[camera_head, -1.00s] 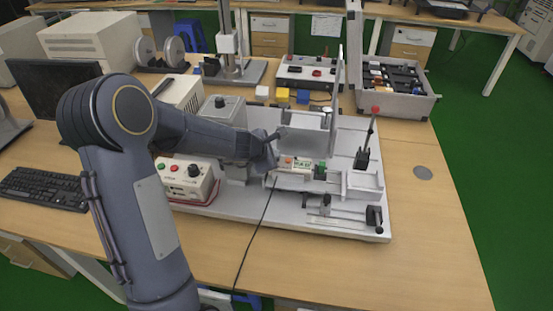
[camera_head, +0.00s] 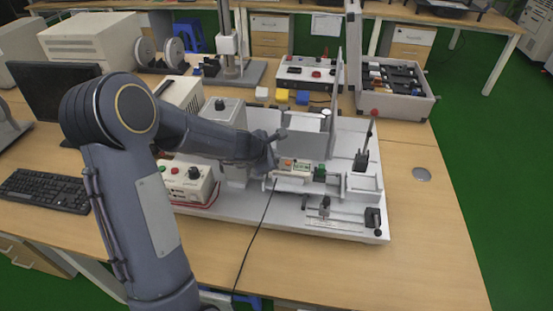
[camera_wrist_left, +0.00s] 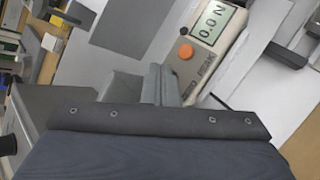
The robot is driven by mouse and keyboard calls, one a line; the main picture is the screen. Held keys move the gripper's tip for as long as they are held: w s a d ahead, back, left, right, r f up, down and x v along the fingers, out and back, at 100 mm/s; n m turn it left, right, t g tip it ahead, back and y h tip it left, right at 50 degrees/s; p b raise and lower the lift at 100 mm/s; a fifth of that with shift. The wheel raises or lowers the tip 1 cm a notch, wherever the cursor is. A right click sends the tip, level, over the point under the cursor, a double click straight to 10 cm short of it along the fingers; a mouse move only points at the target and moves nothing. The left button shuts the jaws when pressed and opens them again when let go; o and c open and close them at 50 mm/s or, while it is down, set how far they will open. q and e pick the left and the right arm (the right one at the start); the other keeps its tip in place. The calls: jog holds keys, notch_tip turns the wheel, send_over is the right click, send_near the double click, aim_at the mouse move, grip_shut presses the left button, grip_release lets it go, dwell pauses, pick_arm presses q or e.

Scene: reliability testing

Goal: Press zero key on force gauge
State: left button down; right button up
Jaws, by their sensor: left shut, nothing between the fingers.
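The force gauge (camera_head: 297,166) lies on the light grey test stand, just right of my left gripper in the head view. In the left wrist view the force gauge (camera_wrist_left: 219,29) is pale, with a display reading 0.0 N. My left gripper (camera_head: 272,153) is shut and empty. Its fingertips (camera_wrist_left: 160,72) appear just left of and below the orange key; I cannot tell whether they touch the gauge. My right gripper is not in view.
The light grey test stand (camera_head: 262,217) has upright plates and a lever (camera_head: 367,150). A control box (camera_head: 188,184) stands to the left, and a black cable (camera_head: 258,226) runs down from the gauge. An open case (camera_head: 400,106) is behind. The front right tabletop is clear.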

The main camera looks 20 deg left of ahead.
pick_arm(q)
jog(key=shift+r, duration=0.1)
notch_tip(320, 180, up, 5)
jog(key=p, duration=0.5)
jog(key=shift+r, duration=0.15)
jog(key=s+d+r+m+h, duration=0.2)
jog(key=s+d+r+m, duration=0.2)
jog(key=s+r+m, duration=0.35)
jog(key=s+d+r+m+h, duration=0.2)
jog(key=s+d+r+m, duration=0.2)
jog(key=s+r+m, duration=0.3)
jog(key=s+f+m+g+y, duration=0.1)
jog(key=s+m, duration=0.3)
jog(key=s, duration=0.5)
jog(key=s+f+m+g, duration=0.2)
jog(key=s+f+m, duration=0.2)
jog(key=s, duration=0.5)
jog(key=shift+s+a+m+y, duration=0.25)
jog(key=shift+m+y, duration=0.1)
jog(key=shift+y, duration=0.05)
